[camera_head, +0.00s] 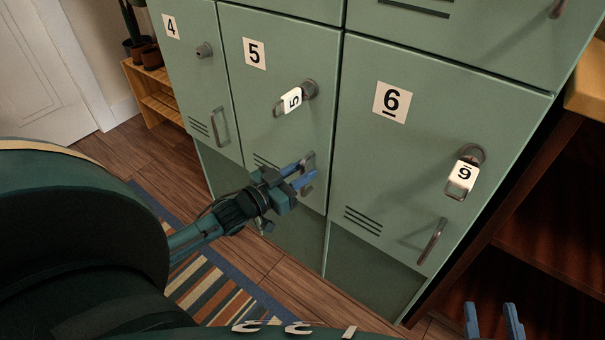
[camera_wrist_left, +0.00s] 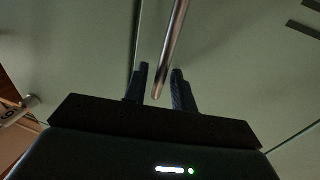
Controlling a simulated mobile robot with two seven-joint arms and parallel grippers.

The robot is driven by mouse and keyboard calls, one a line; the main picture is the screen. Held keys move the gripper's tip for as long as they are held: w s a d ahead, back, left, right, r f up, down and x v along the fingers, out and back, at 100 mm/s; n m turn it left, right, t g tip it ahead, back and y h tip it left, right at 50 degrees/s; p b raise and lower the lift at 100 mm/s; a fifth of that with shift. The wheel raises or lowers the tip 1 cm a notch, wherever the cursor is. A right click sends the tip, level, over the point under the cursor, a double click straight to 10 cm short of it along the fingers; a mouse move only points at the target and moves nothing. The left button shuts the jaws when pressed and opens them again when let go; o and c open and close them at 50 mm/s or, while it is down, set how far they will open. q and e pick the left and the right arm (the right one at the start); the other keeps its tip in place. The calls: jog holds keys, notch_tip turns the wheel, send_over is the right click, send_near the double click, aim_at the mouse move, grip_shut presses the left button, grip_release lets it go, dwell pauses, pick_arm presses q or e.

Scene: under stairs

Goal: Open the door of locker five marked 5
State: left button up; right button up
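The pale green door of locker five (camera_head: 265,110) carries a white label 5 (camera_head: 254,54) and looks closed. A key with a white tag 5 (camera_head: 292,99) sits in its lock. My left gripper (camera_head: 302,178) is at the door's metal handle (camera_head: 308,160), low on the right side of the door. In the left wrist view the handle (camera_wrist_left: 172,50) runs down between the two dark fingers of my left gripper (camera_wrist_left: 160,85), with small gaps on both sides. My right gripper (camera_head: 492,320) shows only two blue fingertips, apart and empty, at the bottom right.
Locker 6 (camera_head: 400,150) on the right has its own tagged key (camera_head: 462,179) and handle (camera_head: 432,241). Locker 4 (camera_head: 190,80) is on the left. A striped rug (camera_head: 215,290) lies on the wood floor. A dark wooden shelf (camera_head: 550,220) stands at the right.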

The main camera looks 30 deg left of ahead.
pick_arm(q)
jog(key=shift+w+d, duration=0.1)
jog(key=shift+w, duration=0.25)
jog(key=shift+c, duration=0.4)
grip_shut()
dwell(0.9)
